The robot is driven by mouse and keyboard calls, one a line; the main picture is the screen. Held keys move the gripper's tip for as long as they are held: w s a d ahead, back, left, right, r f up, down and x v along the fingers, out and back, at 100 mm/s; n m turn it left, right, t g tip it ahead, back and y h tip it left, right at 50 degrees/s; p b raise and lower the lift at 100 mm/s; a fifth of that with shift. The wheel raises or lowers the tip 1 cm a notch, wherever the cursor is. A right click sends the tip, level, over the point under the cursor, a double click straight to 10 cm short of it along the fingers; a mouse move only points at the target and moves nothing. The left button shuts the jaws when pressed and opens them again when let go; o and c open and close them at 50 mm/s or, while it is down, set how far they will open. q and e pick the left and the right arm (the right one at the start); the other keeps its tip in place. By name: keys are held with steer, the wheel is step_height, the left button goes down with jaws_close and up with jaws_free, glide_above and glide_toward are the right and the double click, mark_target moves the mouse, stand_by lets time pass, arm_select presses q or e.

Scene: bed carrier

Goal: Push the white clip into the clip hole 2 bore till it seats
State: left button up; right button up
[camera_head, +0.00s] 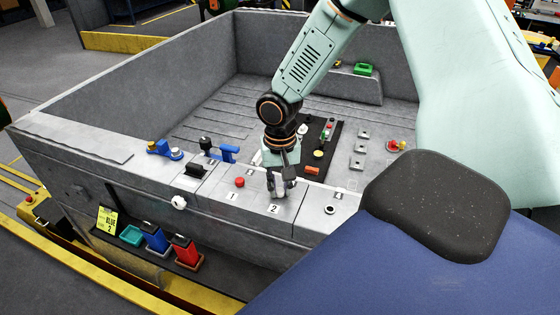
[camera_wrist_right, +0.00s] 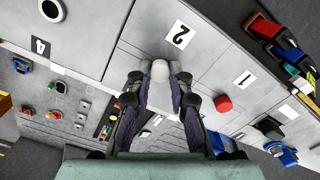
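The white clip (camera_wrist_right: 160,70) shows its rounded head between the fingertips of my right gripper (camera_wrist_right: 161,80) in the right wrist view. The fingers are closed in on it from both sides. In the head view the right gripper (camera_head: 281,188) points down at the panel just behind the white label 2 (camera_head: 273,209). That label also shows just above the clip in the wrist view (camera_wrist_right: 178,35). The clip hole 2 bore itself is hidden under the clip and fingers, so how deep the clip sits cannot be told. My left gripper is not in view.
A red clip (camera_head: 239,182) stands behind label 1 (camera_head: 232,196). An open ringed hole (camera_head: 329,210) is to the right. A black mat (camera_head: 320,160) with small parts lies inside the bed, behind the gripper. Blue (camera_head: 155,239) and red (camera_head: 186,250) bins stand below the front edge.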

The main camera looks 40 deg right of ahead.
mark_target(280, 190)
steer(key=o, duration=0.6)
steer(key=shift+c, duration=0.2)
step_height(280, 190, up, 12)
stand_by(0.3)
steer(key=shift+c, duration=0.3)
